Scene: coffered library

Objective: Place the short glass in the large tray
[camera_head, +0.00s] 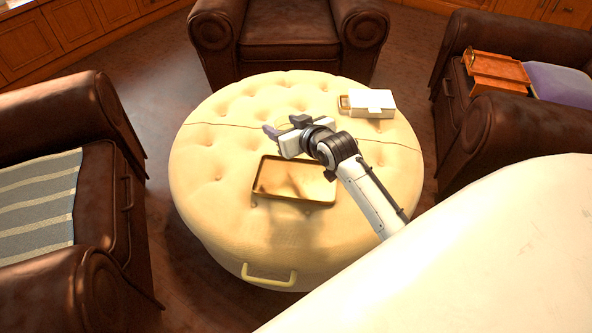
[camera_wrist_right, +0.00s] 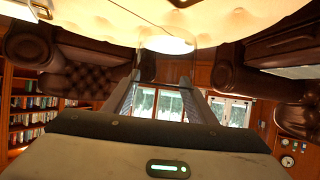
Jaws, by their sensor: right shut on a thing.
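The large tray (camera_head: 315,183) is a shallow brown rectangular tray with a dark rim, lying on the round cream tufted ottoman (camera_head: 215,190). My right gripper (camera_head: 283,127) is above the ottoman, just beyond the tray's far edge in the head view. It is shut on the short glass, which is clear and hard to make out in the head view. In the right wrist view the clear glass (camera_wrist_right: 166,66) shows between the two fingers (camera_wrist_right: 163,96). My left gripper is not in view.
A white box with an open drawer (camera_head: 367,103) stands at the ottoman's back right. A thin dark line crosses the ottoman. Brown leather armchairs (camera_head: 290,30) surround it; the right one holds a wooden box (camera_head: 498,70) and a purple cushion (camera_head: 560,84). The ottoman's left side is clear.

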